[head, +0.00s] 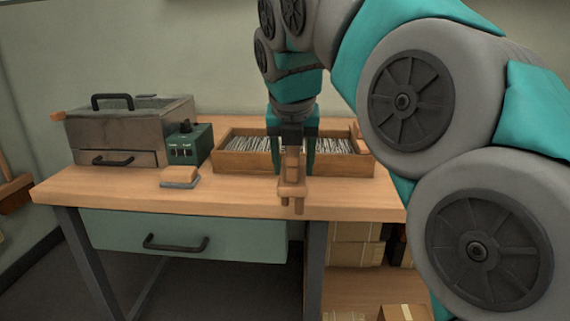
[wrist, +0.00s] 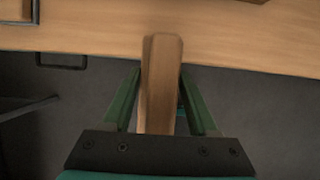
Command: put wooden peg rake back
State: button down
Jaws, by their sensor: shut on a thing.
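The wooden peg rake (head: 292,186) hangs in my gripper (head: 294,160), with its short pegs pointing down near the front edge of the workbench in the head view. In the wrist view the rake (wrist: 161,80) shows as a wooden block between the green fingers of my gripper (wrist: 160,100). My gripper is shut on it. Whether the pegs touch the bench top cannot be told.
The wooden workbench (head: 110,190) holds a metal box (head: 118,130) with black handles, a green control box (head: 190,146), a small block (head: 180,177), and a wooden tray (head: 240,162) of bristles behind my gripper. A drawer (head: 185,238) is below; cartons (head: 355,252) sit under the bench.

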jog(key=shift+w+a+f, duration=0.35)
jog(key=shift+w+f, duration=0.4)
jog(key=shift+w, duration=1.05)
jog(key=shift+w+a+f, duration=0.3)
jog(key=shift+w+f, duration=0.45)
jog(key=shift+w, duration=1.05)
jog(key=shift+w+a+f, duration=0.35)
jog(key=shift+w+f, duration=0.4)
jog(key=shift+w, duration=1.05)
jog(key=shift+f+p, duration=0.1)
jog(key=shift+p, duration=0.3)
jog(key=shift+c, duration=0.9)
grip_release()
jog(key=p+v, duration=0.1)
jog(key=v, duration=1.1)
